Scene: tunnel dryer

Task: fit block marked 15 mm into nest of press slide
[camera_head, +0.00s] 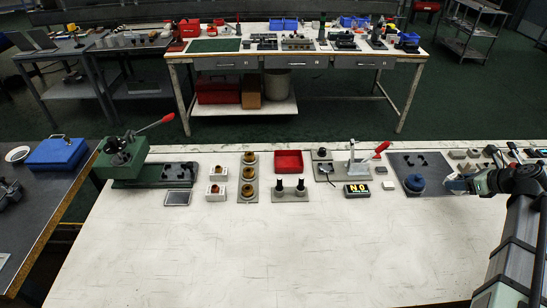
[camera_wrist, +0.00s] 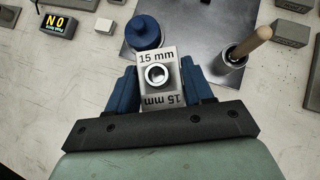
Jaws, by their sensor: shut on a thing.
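My gripper (camera_head: 460,184) is over the right part of the table, beside the dark plate. In the wrist view its two blue fingers (camera_wrist: 158,88) are shut on a pale block marked 15 mm (camera_wrist: 158,58). The block has a round hole in its top face and the marking shows twice. The green press (camera_head: 122,156) stands at the left of the table, with its red-tipped lever raised to the right. A dark slide-like part (camera_head: 178,171) lies on its base; the nest is too small to make out. The press is out of the wrist view.
A blue round knob (camera_head: 414,182) sits on the dark plate (camera_head: 433,166), close to the held block. A display reading NO (camera_head: 357,190), a red-handled clamp fixture (camera_head: 342,170), a red tray (camera_head: 289,161) and posts (camera_head: 290,189) stand between gripper and press. The front table is clear.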

